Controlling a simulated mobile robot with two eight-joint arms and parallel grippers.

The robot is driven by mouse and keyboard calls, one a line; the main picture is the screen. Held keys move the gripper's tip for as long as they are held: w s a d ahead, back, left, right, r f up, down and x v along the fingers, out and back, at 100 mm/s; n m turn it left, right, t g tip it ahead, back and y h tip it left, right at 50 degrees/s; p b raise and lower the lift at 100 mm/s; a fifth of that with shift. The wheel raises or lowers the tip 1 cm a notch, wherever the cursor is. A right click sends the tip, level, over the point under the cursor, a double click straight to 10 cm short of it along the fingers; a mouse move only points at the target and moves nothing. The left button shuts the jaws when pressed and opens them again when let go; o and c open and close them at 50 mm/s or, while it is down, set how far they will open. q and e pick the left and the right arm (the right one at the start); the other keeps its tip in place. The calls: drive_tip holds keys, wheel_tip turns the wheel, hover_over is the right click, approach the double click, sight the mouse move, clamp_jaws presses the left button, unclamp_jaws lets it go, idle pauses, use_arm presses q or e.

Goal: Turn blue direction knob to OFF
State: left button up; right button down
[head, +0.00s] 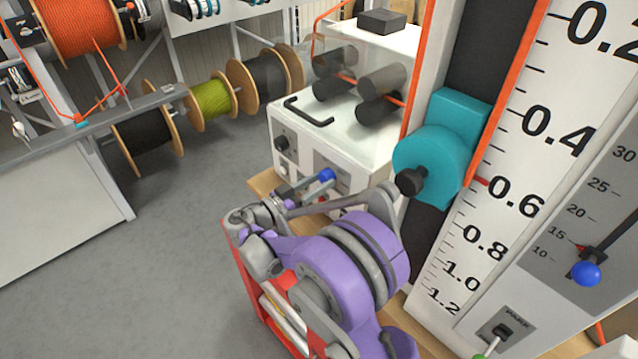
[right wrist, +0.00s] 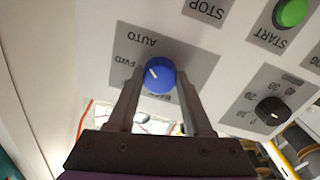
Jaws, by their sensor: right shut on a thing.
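The blue direction knob (right wrist: 160,75) sits on a grey label plate on a white panel in the right wrist view. Its white pointer mark is toward the upper left, on the side of the upside-down words FWD and AUTO. I cannot tell exactly which word it points at, and I cannot read an OFF label. My right gripper (right wrist: 159,80) is shut on the knob, one finger on each side. In the head view the blue knob (head: 327,174) shows at the tip of my right gripper (head: 318,182), in front of the white machine (head: 355,135). My left gripper is not in view.
A green START button (right wrist: 291,12) and a black dial (right wrist: 273,110) sit on the panel near the knob. A tall measuring scale (head: 500,200) with a teal block (head: 432,160) stands right of my arm. A blue-tipped lever (head: 586,273) is farther right. Open floor lies left.

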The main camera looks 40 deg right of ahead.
drive_tip(key=n+b, duration=0.1)
drive_tip(key=n, duration=0.2)
drive_tip(key=shift+s+f, duration=0.1)
drive_tip(key=n+b, duration=0.2)
drive_tip(key=n, duration=0.3)
drive_tip(key=n+b, duration=0.1)
drive_tip(key=n, duration=0.3)
drive_tip(key=shift+n, duration=0.3)
drive_tip(key=shift+n+t+b, duration=0.3)
drive_tip(key=shift+n+b, duration=0.45)
drive_tip(key=shift+n, duration=1.35)
drive_tip(key=shift+c, duration=1.6)
unclamp_jaws()
drive_tip(key=shift+s, duration=0.1)
drive_tip(key=shift+a, duration=0.1)
